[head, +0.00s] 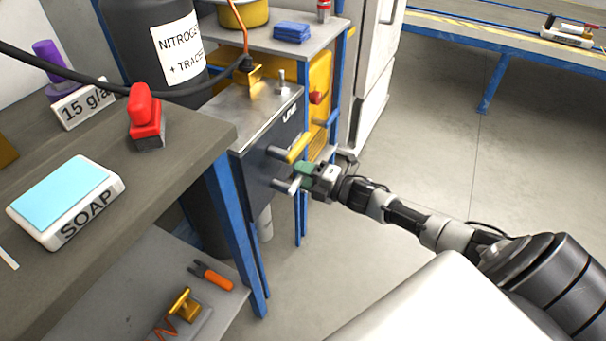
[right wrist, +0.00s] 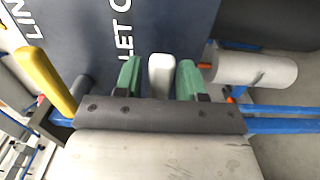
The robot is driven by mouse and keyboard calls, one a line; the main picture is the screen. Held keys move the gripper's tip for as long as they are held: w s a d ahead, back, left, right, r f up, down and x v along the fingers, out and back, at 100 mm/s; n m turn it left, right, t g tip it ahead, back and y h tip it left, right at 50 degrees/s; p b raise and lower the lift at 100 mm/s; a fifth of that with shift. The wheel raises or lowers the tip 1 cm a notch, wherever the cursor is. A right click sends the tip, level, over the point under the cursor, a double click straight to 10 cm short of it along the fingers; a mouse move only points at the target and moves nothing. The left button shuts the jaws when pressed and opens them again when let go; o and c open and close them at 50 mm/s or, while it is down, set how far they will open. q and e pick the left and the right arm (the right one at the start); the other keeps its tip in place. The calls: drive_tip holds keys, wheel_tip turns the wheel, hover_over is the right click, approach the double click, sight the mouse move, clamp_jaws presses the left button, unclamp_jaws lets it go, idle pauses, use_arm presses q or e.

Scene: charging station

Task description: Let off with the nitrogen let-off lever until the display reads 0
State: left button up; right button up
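The dark panel (head: 262,160) of the nitrogen unit faces my right arm and bears white lettering. In the right wrist view the panel (right wrist: 85,35) shows part of the words "LET O". A pale grey lever (right wrist: 160,75) stands between the green fingertips of my right gripper (right wrist: 158,80). A gap shows at its left side; the right side is very close to the finger. In the head view my right gripper (head: 305,173) is at the panel's front, below a yellow lever (head: 296,148). I see no display reading. My left gripper is out of view.
The yellow lever (right wrist: 45,80) is left of the fingers and a grey cylinder (right wrist: 255,70) is right of them. Blue frame legs (head: 238,235) stand near. A workbench (head: 190,130) with soap (head: 65,205) is at left. The floor (head: 440,150) at right is clear.

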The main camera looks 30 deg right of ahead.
clamp_jaws()
